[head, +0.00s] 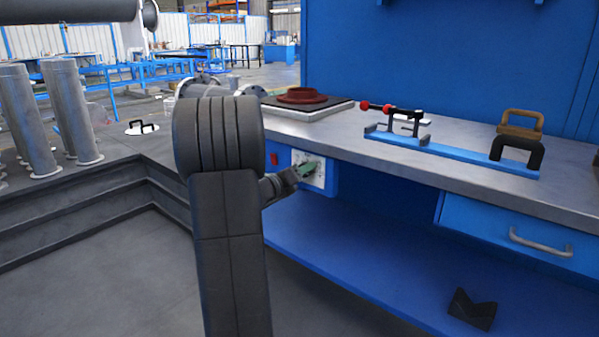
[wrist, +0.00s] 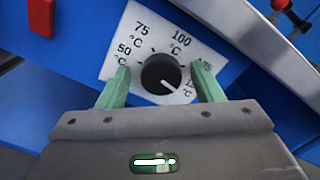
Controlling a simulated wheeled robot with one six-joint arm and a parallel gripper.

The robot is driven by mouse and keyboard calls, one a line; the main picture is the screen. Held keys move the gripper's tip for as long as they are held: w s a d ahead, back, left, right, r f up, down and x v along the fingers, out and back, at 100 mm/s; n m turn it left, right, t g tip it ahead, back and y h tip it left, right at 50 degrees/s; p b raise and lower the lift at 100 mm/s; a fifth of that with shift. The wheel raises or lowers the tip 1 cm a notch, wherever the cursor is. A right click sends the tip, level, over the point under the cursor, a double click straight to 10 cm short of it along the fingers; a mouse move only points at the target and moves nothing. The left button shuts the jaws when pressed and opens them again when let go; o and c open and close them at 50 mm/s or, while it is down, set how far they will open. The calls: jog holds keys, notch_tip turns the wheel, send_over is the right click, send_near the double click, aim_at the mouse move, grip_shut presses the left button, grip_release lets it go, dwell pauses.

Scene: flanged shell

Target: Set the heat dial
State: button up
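The heat dial (wrist: 160,72) is a round black knob on a white plate (wrist: 128,45) marked 50, 75 and 100 °C. A further mark at the lower right is partly hidden by my right finger. The knob's white pointer line points to the lower right, toward that partly hidden mark. My gripper (wrist: 160,69) is open, with one green finger on each side of the knob and a visible gap to it on both sides. In the head view my gripper (head: 304,170) is at the white plate (head: 321,172) under the bench top and hides most of the knob.
A red switch (wrist: 40,17) is left of the plate on the blue panel. Above, the grey bench top (head: 355,137) carries a hot plate (head: 310,109) with a red-brown ring and a blue fixture (head: 450,152). A dark V-block (head: 472,310) lies on the lower shelf.

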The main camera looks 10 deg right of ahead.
jog(key=shift+r, duration=0.1)
jog(key=p+v, duration=0.3)
jog(key=v, duration=1)
jog(key=shift+s+a, duration=0.25)
jog(key=shift+a, duration=0.05)
jog(key=b+x, duration=0.3)
jog(key=x, duration=1)
jog(key=shift+w+d, duration=0.3)
